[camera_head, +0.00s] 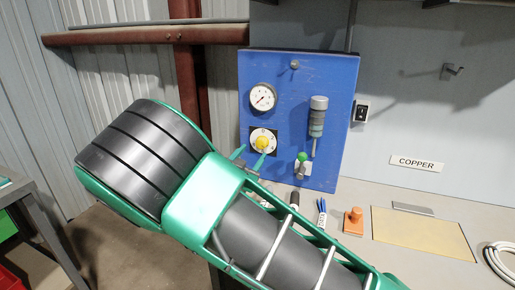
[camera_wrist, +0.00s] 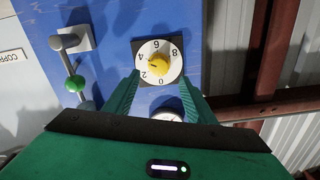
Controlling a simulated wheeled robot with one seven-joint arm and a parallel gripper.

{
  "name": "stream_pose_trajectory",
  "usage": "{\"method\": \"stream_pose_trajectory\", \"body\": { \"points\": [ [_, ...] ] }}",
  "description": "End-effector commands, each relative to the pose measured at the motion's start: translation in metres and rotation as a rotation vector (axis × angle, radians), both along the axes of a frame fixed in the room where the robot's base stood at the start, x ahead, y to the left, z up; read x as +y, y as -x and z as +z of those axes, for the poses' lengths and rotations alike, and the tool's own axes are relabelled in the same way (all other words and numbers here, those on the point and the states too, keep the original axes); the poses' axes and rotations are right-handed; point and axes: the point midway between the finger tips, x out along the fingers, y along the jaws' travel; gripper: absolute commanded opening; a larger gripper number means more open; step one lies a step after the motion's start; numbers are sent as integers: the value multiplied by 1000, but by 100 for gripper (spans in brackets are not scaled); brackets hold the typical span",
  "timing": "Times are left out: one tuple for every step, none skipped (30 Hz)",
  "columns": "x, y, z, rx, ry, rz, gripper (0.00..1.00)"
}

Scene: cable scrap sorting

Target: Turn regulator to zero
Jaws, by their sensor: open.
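In the wrist view the knob (camera_wrist: 159,63) sits inside the dial (camera_wrist: 171,74), which is marked 0, 2, 4, 6 and 8. A dark mark on the knob seems to face left, near the 4, but is too small to read surely. My gripper (camera_head: 253,153) is open, its green fingers pointing at the dial. In the wrist view the fingertips (camera_wrist: 159,77) lie either side of the dial's lower part, with nothing between them. Whether they touch the dial is unclear.
A pressure gauge (camera_head: 262,97) is above the regulator. A grey cylinder (camera_head: 318,115) and a green-knobbed valve (camera_head: 302,158) are to its right. On the bench are an orange block (camera_head: 353,222), a yellowish mat (camera_head: 425,235) and a white cable coil (camera_head: 500,258).

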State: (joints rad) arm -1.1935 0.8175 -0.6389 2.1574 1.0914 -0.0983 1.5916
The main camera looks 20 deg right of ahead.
Motion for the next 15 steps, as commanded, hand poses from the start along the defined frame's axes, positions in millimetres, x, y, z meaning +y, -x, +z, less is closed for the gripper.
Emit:
{"method": "stream_pose_trajectory", "body": {
  "points": [
    [-9,-8,1,-3,1,-6,50],
    [-12,-12,1,-2,0,-6,50],
    [-17,-18,1,-2,-1,-6,50],
    [-20,-22,1,-2,-1,-6,50],
    [-22,-26,1,-2,0,-6,50],
    [-26,-31,1,-1,0,-5,50],
    [-29,-34,1,-2,0,-6,50],
    [-31,-38,1,-1,1,-6,50],
    [-34,-41,0,-1,0,-5,50],
    [-36,-44,0,0,-1,-5,50],
    [-37,-46,0,0,-1,-5,50],
    [-39,-48,0,-1,-1,-6,50],
    [-41,-50,1,-1,-1,-6,50],
    [-41,-51,1,-1,0,-5,50],
    [-42,-53,1,-1,0,-5,50]
  ]
}}
